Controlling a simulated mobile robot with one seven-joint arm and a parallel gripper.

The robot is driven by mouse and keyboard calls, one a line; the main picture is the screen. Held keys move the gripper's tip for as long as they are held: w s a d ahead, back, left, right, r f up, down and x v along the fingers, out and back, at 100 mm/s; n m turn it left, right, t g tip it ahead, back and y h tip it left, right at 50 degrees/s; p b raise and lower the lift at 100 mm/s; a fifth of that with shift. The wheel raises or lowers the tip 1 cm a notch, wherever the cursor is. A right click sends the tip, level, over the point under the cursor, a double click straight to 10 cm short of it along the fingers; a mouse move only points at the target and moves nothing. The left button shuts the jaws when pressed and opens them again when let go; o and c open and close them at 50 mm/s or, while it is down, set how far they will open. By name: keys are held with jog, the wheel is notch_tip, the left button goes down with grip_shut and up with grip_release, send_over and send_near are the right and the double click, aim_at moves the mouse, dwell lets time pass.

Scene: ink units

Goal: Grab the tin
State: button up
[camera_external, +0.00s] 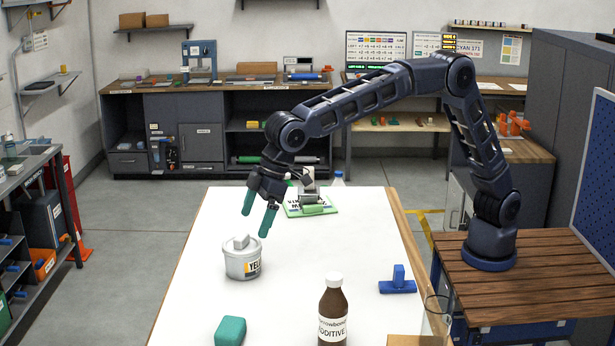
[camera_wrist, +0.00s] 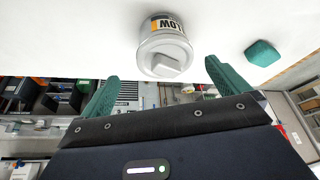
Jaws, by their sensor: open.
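The tin (camera_external: 242,261) is a short round light-grey can with a label starting "YEL" and a block-shaped grip on its lid. It stands upright on the white table, left of the middle. In the wrist view the tin (camera_wrist: 163,50) shows beyond and between the fingertips, lid towards me. My gripper (camera_external: 257,217) has two teal fingers pointing down, spread apart and empty. It is above and a little behind the tin, not touching it. In the wrist view the fingers of my gripper (camera_wrist: 160,72) stand apart on either side.
A brown additive bottle (camera_external: 333,312) stands at the front of the white table (camera_external: 290,250). A teal block (camera_external: 230,331) lies front left, a blue T-shaped piece (camera_external: 398,281) to the right. A green-based device (camera_external: 310,207) sits behind. The table's middle is clear.

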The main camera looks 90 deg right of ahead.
aim_at(251, 241)
jog(key=x, duration=0.4)
jog(key=shift+f, duration=0.1)
jog(key=shift+a+x, duration=0.2)
jog(key=shift+x, duration=1.1)
jog(key=shift+a+x, duration=0.25)
jog(key=shift+x, duration=1.05)
jog(key=shift+w, duration=0.15)
jog(key=shift+c, duration=0.2)
jog(key=c, duration=1.1)
jog(key=shift+c, duration=1)
jog(key=shift+r, duration=0.3)
